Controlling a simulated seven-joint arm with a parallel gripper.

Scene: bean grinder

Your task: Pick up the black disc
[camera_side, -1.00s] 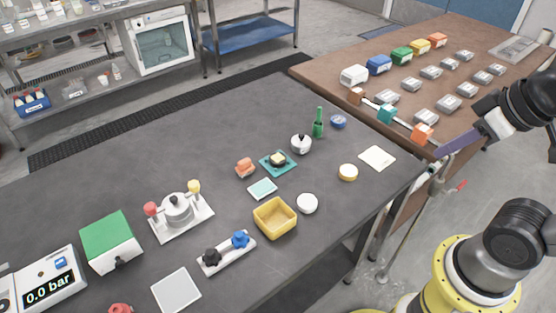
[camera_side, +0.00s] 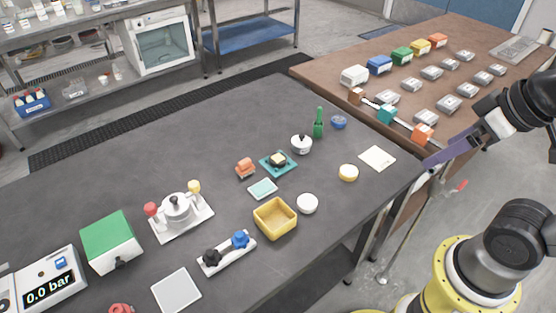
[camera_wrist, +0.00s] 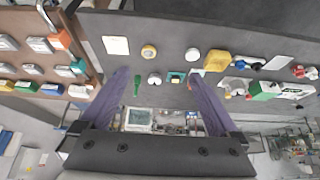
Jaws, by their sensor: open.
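A small dark piece (camera_side: 270,160) that may be the black disc lies on a teal tray (camera_side: 264,166), partly hidden by a pale yellow block (camera_side: 278,158) on top. I cannot make out its shape. The teal tray also shows small in the wrist view (camera_wrist: 175,84), between my fingers in the picture. My gripper (camera_side: 432,163) is at the right, near the dark table's right corner and well away from the tray. In the wrist view its two purple fingers (camera_wrist: 158,75) are wide apart with nothing between them.
Near the tray stand a white pot (camera_side: 301,146), a green bottle (camera_side: 318,123), an orange stack (camera_side: 245,168) and a yellow bin (camera_side: 274,220).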

